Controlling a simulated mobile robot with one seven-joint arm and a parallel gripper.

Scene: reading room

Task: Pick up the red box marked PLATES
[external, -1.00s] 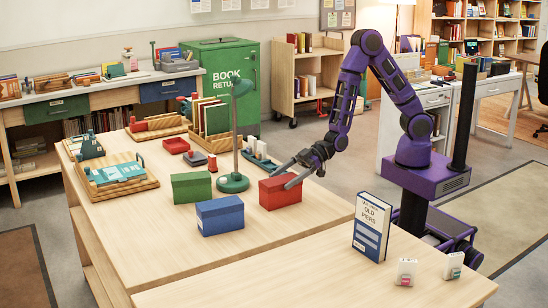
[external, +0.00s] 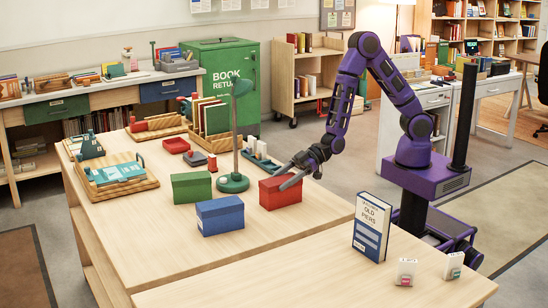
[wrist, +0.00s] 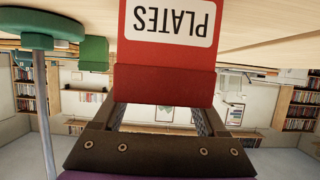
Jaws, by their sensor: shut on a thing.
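The red box marked PLATES (external: 283,196) sits on the wooden table (external: 150,225), right of the green lamp's base. In the wrist view the red box (wrist: 165,82) shows upside down, with its white PLATES label at the top of the picture. In the wrist view my gripper (wrist: 160,115) has one finger on each side of the box. I cannot tell any gap between box and table.
A green lamp (external: 233,182) stands close left of the red box. A blue box (external: 220,216) and a green box (external: 191,188) are further left. A book (external: 371,228) stands upright at the front right.

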